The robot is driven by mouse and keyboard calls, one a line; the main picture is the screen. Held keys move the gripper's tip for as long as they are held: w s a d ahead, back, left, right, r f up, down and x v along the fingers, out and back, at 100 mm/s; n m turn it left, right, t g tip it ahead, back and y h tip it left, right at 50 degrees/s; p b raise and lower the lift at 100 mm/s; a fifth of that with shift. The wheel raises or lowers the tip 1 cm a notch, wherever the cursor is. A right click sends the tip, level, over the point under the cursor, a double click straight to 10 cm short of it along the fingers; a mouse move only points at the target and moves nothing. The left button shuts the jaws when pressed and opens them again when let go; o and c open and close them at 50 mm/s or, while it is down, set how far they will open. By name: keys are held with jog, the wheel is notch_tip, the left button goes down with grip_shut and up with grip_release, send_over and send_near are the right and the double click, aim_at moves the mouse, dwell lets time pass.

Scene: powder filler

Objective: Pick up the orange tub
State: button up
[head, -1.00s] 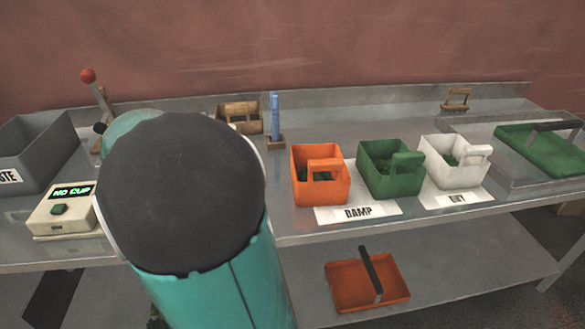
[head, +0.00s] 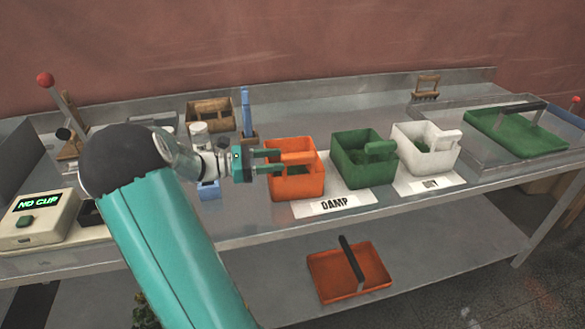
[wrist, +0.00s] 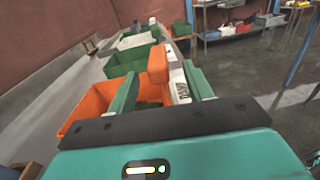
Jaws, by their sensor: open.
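The orange tub (head: 299,187) stands upright on the metal bench, at the left end of the row above the DAMP label. In the wrist view the tub (wrist: 88,105) lies just ahead, and the handle (wrist: 158,62) shows between my two fingers (wrist: 160,92), with space visible on both sides. I cannot tell whether a finger touches the tub. The tub's near lower part is hidden behind my gripper there.
A green tub (head: 364,165) and a white tub (head: 425,152) stand right of it, with the DAMP label (head: 335,204) in front. A blue upright tool (head: 246,110) and a wooden rack (head: 209,112) are behind. An orange tray (head: 335,282) lies on the lower shelf.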

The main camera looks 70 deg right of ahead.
aim_at(299, 154)
jog(key=x, duration=0.7)
jog(key=shift+s+d+r, duration=0.1)
jog(key=shift+d, duration=0.25)
grip_shut()
